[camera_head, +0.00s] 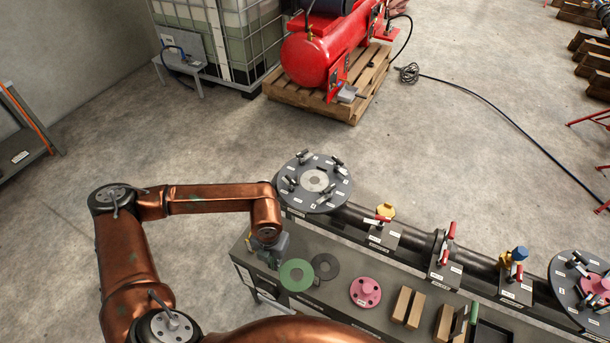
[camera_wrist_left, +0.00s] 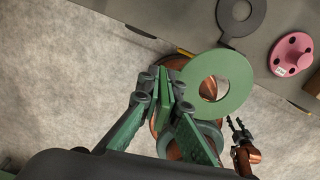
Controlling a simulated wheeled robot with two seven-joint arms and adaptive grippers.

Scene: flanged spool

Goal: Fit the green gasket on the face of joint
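The green gasket (camera_head: 297,275) is a flat ring, seen at the near left end of the bench. In the left wrist view the green gasket (camera_wrist_left: 237,80) shows copper parts of my own body through its hole, so it is off the bench top. My left gripper (camera_head: 266,256) is at its left edge; in the wrist view the green fingers (camera_wrist_left: 177,88) are closed on that rim. The pipe joint has a round dark flange (camera_head: 315,182) at its left end, with clamps and a pale centre disc. My right gripper (camera_wrist_left: 237,128) is small in the wrist view, its fingers unclear.
A black ring (camera_head: 326,266) lies on the bench beside the green one. A pink flange (camera_head: 365,291) and wooden blocks (camera_head: 408,307) are farther right. The pipe (camera_head: 435,242) carries valves with red handles and ends at another flange (camera_head: 568,286). Floor left of the bench is clear.

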